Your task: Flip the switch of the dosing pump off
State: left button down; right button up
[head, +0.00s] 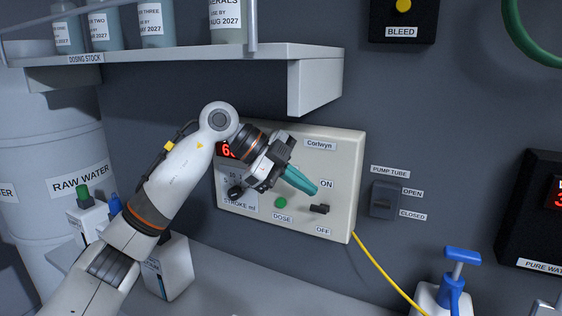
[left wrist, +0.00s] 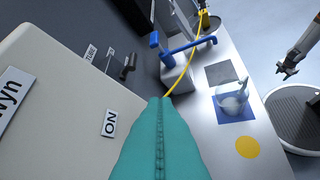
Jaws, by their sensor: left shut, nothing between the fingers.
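The dosing pump (head: 340,170) is a cream box marked "Corlwyn" on the wall; its face also fills the left of the left wrist view (left wrist: 55,120). Its small black switch (head: 320,209) sits between the ON and OFF labels at the lower right; I cannot tell which way the lever is tipped. My left gripper (head: 314,189) is shut and empty, its teal fingertips just above the switch, beside ON. In the left wrist view the closed fingers (left wrist: 160,105) hide the switch. A dark gripper (left wrist: 286,69), apparently my right, shows far off at the right; its jaws are unclear.
A green button (head: 281,202) is left of the switch. A pump-tube switch (head: 384,200) is on the wall to the right. A shelf (head: 200,55) with bottles overhangs the pump. A yellow cable (head: 378,264) hangs below. A blue-handled container (head: 452,280) stands at lower right.

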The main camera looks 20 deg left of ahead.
aim_at(323, 209)
pick_arm(q)
jog(key=shift+w+d+f+p, duration=0.1)
jog(key=shift+w+f+p, duration=0.3)
jog(key=shift+f, duration=0.55)
jog(key=shift+w+d+f+p, duration=0.15)
jog(key=shift+w+f, duration=0.45)
jog(key=shift+f, duration=0.35)
jog(key=shift+a+f, duration=0.1)
